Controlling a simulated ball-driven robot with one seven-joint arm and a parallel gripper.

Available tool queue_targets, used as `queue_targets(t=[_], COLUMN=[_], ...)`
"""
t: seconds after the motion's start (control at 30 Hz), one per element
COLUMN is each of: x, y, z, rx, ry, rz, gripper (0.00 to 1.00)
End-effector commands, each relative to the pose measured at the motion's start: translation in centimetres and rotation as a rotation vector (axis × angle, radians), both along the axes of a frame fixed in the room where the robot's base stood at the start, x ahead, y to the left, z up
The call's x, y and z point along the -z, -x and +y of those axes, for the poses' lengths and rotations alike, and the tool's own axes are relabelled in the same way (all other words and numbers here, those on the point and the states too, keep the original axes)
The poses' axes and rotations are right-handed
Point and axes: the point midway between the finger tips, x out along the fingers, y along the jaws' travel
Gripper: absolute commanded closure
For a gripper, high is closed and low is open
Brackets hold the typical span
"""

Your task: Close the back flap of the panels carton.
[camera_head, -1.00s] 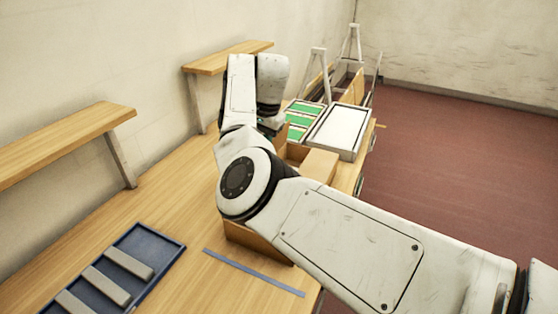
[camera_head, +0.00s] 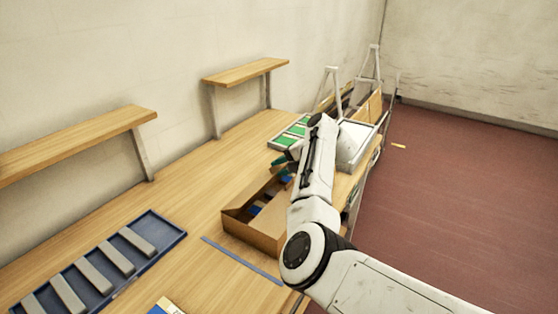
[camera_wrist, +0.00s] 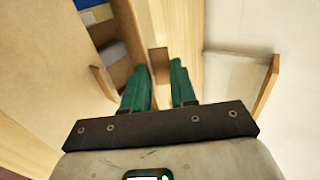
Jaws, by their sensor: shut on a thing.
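The open panels carton (camera_head: 252,236) stands on the bench in the head view, with blue and pale items inside. My forearm hides its right side. My gripper (camera_head: 284,162) is at the carton's far end, its green fingers partly hidden by the arm. In the wrist view my gripper (camera_wrist: 161,82) has a narrow piece of brown cardboard flap (camera_wrist: 158,62) between its fingers, and they appear closed on it. The carton (camera_wrist: 90,75) fills the left of that view, with its inside showing. The flap's full angle is hidden.
A blue tray of grey bars (camera_head: 150,218) lies at the front left. A blue strip (camera_head: 240,260) lies before the carton. A tray of green panels (camera_head: 283,138) and a white-topped box (camera_head: 355,140) stand beyond. Wall shelves (camera_head: 245,72) overhang the bench's left side.

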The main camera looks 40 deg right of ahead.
Motion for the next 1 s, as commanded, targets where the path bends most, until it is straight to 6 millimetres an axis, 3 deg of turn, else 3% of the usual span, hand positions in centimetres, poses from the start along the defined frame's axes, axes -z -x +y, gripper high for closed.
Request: queue_targets(t=[0.03, 0.2, 0.83, 0.87, 1.0], x=[1.0, 1.9, 2.4, 2.4, 2.2], y=[0.6, 1.0, 1.2, 1.2, 1.1], z=[-0.1, -0.2, -0.3, -0.3, -0.3], rx=[-0.001, -0.001, -0.002, -0.002, -0.002], ry=[0.002, 0.002, 0.001, 0.002, 0.001], rz=[0.017, 0.02, 0.022, 0.023, 0.02], gripper=[1.0, 1.0, 1.0, 0.69, 0.55])
